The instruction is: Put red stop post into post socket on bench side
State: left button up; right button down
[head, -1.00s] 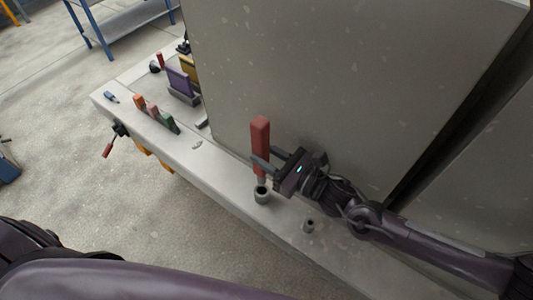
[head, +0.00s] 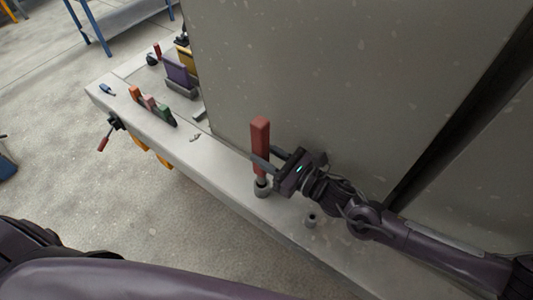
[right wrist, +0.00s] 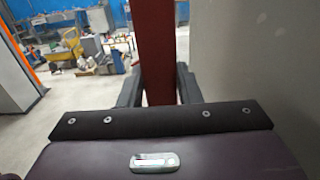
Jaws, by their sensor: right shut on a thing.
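The red stop post (head: 260,138) is upright in the head view, beside the large grey panel. My right gripper (head: 266,160) is shut on the red post, with its fingers around the post's lower part. In the right wrist view the post (right wrist: 156,50) stands between the two fingers. A round grey post socket (head: 262,190) is on the bench directly below the post. The post's narrow grey lower end (head: 261,179) meets the socket mouth; how deep it sits I cannot tell. A second, smaller grey socket (head: 311,220) is farther right. My left gripper is not in view.
The large grey panel (head: 330,80) stands close behind my right gripper. On the bench (head: 215,160) to the left are orange, pink and green blocks (head: 152,104), a purple bin (head: 178,76) and a blue item (head: 107,89). Floor is open left of the bench.

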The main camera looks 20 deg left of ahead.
jog(key=shift+r+b, duration=0.1)
jog(key=shift+b, duration=0.55)
dwell(1.2)
jog(key=shift+f+b, duration=3.05)
jog(key=c, duration=1)
grip_release()
jog(key=shift+o, duration=0.2)
jog(key=shift+f, duration=0.15)
